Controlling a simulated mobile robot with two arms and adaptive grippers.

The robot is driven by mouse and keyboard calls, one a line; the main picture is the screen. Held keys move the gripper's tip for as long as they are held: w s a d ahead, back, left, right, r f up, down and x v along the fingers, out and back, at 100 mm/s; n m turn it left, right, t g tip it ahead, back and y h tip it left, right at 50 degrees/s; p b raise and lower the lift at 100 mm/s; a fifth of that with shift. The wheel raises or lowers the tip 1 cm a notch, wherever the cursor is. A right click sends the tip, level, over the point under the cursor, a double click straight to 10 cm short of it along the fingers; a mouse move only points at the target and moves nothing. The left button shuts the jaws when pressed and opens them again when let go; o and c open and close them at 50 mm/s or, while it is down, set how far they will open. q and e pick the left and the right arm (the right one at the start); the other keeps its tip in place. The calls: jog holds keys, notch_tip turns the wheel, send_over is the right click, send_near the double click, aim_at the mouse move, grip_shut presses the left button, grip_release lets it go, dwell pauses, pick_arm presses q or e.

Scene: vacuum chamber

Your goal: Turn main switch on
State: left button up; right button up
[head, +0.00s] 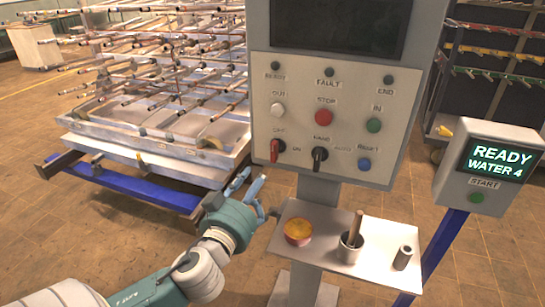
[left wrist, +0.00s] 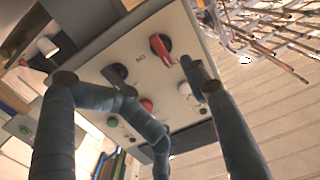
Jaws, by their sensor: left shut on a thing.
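The main switch (head: 275,149) is a red rotary handle at the lower left of the grey control panel (head: 350,115), with OFF printed above it and ON to its right. Its handle stands about vertical. In the left wrist view the red handle (left wrist: 160,46) is plainly visible beyond my fingers. My left gripper (head: 256,176) is below and slightly left of the switch, apart from it in the head view. Its fingers (left wrist: 158,78) are bent, with a gap between the tips. I cannot make out anything held between them. My right gripper is not in view.
A black selector (head: 320,156) sits right of the switch, with red STOP (head: 324,117) above. A shelf (head: 375,262) with a yellow-topped item and cups juts out below the panel. A pipe rack (head: 165,145) stands left. A READY box (head: 487,165) stands right.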

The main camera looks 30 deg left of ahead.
aim_at(274, 155)
pick_arm(q)
jog(key=p+x, duration=0.2)
jog(key=x, duration=0.7)
jog(key=shift+r+p, duration=0.1)
jog(key=shift+p, duration=0.25)
jog(key=shift+w+a, duration=0.15)
jog(key=shift+w, duration=0.35)
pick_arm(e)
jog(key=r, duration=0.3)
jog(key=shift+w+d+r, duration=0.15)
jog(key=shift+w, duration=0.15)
pick_arm(q)
grip_shut()
jog(key=shift+f, duration=0.2)
